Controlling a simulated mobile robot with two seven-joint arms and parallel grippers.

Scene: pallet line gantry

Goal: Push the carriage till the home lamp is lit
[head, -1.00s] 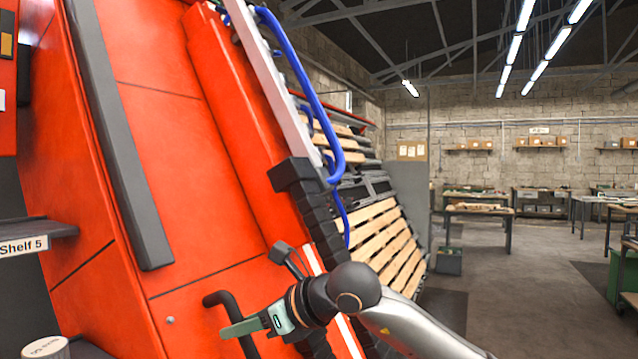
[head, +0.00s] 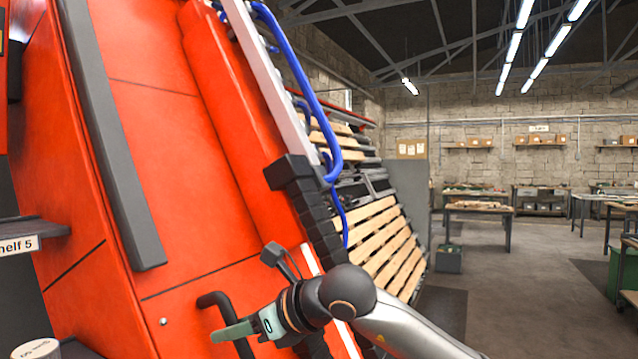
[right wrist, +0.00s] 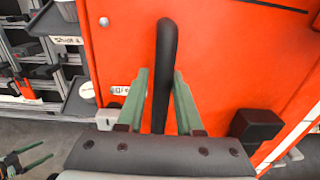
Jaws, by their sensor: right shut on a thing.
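A tall orange body (head: 190,180) with a black bar handle (head: 212,299) fills the left of the head view. I cannot tell where the carriage ends and the rest of the machine begins. My right gripper (head: 235,331) is at the handle, its green fingers shut on it. The right wrist view shows the handle (right wrist: 164,75) upright between the two fingers, in front of the orange panel. My left gripper (right wrist: 40,156) shows at the lower left of the right wrist view, its green fingers apart and empty. I see no lamp that I can name as the home lamp.
A dark shelf with a "Shelf 5" label (head: 18,245) juts out at the left, with a white round container (head: 38,349) below. Blue hoses (head: 310,85) run down the orange body's right side. Wooden pallets (head: 385,240) stand behind. Open floor (head: 530,300) lies to the right.

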